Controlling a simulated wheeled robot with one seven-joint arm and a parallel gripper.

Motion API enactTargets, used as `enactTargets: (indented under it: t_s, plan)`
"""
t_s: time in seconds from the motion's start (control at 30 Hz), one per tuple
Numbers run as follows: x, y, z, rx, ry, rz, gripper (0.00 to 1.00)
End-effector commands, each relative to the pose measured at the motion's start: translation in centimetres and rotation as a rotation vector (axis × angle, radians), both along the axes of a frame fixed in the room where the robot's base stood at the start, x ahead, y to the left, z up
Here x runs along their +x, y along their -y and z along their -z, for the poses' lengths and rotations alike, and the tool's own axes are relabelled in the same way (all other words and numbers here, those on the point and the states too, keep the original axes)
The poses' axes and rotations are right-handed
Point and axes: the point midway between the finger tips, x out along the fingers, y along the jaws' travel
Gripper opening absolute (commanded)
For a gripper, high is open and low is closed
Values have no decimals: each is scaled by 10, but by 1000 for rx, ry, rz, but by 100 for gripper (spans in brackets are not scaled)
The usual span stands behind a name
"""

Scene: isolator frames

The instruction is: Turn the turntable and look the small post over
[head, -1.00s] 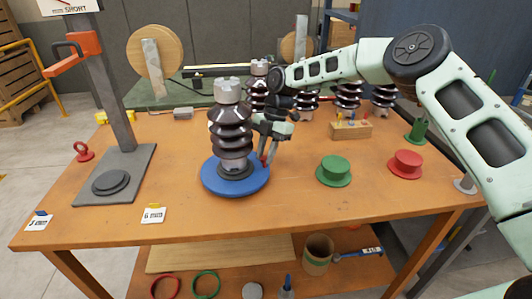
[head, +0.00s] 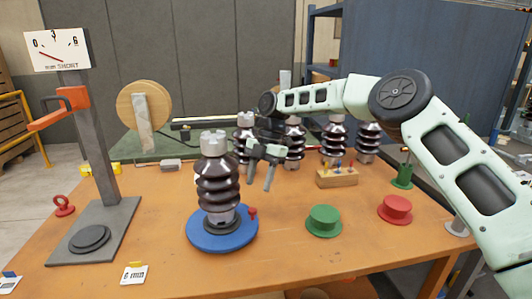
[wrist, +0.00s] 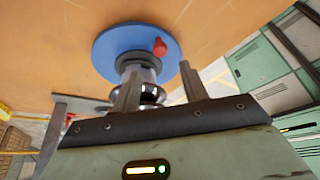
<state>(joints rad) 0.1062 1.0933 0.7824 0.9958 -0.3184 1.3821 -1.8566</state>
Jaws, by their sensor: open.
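The small post (head: 217,183), a dark brown ribbed insulator with a grey cap, stands upright on the blue turntable (head: 193,238). A red peg (head: 252,212) stands at the turntable's right rim. My gripper (head: 260,182) is open and empty, up and to the right of the peg and apart from it. In the wrist view the turntable (wrist: 105,50) and peg (wrist: 159,46) show beyond my open fingers (wrist: 160,85). There the post (wrist: 138,68) is partly hidden by the left finger and the gripper body.
A gauge stand (head: 95,150) with an orange lever and a 0-3-6 dial (head: 57,50) stands at left. A green flanged piece (head: 323,220) and a red one (head: 395,209) sit at right. Several other insulators stand behind. A 6 mm card (head: 134,275) lies in front.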

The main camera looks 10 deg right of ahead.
Motion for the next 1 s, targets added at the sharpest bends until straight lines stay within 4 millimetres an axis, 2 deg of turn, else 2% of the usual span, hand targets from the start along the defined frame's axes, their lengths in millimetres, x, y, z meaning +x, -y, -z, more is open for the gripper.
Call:
enactTargets:
  t_s: [0.2, 0.4, 0.6, 1.0]
  plan:
    - [14, 14, -48, 0, 3, 1, 44]
    - [22, 23, -77, 0, 1, 0, 44]
    - [25, 26, -88, 0, 0, -1, 44]
    - [23, 25, -89, -7, 1, 7, 44]
